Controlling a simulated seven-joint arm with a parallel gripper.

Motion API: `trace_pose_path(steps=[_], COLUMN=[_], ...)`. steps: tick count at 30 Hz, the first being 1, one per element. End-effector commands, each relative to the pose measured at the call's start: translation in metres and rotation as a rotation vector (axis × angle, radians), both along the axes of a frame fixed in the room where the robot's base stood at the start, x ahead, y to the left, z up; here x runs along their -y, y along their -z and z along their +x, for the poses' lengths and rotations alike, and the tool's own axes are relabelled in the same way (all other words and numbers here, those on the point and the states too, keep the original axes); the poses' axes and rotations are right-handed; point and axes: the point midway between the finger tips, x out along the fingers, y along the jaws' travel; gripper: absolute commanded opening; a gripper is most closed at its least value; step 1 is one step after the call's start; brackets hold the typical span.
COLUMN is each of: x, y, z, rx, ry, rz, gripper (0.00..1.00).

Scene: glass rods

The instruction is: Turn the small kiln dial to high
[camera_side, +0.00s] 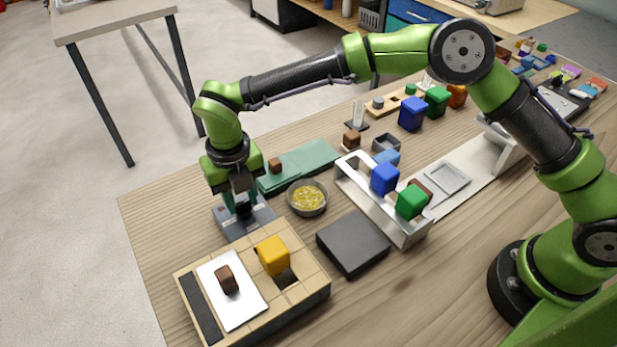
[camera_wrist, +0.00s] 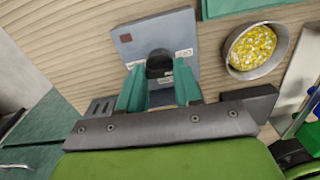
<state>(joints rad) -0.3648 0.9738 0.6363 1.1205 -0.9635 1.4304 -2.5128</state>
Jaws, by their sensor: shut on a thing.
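The kiln dial (camera_wrist: 159,62) is a dark round knob on a blue-grey plate (camera_wrist: 176,30). The plate carries small white labels around the knob, with text too small to read, and a brown square near its upper left corner. In the side view the plate (camera_side: 263,216) lies at the table's far left, and my gripper hides the knob. My gripper (camera_wrist: 159,82) points down over the plate, with its teal fingers on either side of the knob and shut on it. It also shows in the side view (camera_side: 242,203). I cannot tell which label the knob faces.
A bowl of yellow bits (camera_side: 307,198) stands right of the plate. A tiled box (camera_side: 210,327) with a yellow block (camera_side: 273,255) is in front. A green mat (camera_side: 310,158) lies behind. A dark slab (camera_side: 352,243) and a white rack (camera_side: 405,236) holding blocks stand further right.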

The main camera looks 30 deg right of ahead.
Motion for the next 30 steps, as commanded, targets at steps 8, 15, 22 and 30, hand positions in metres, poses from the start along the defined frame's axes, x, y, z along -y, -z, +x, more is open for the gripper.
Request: trace_pose_path(steps=[8, 15, 22, 30], x=[0.0000, 0.0000, -0.0003, -0.0004], y=[-0.0007, -0.0004, -0.0006, -0.0002], z=[-0.0002, -0.0006, -0.0006, -0.0009], rx=[0.001, 0.000, 0.000, -0.002], ry=[0.198, 0.425, 0.643, 0.900], rz=[-0.001, -0.002, -0.001, 0.000], gripper=[0.04, 0.04, 0.04, 0.04])
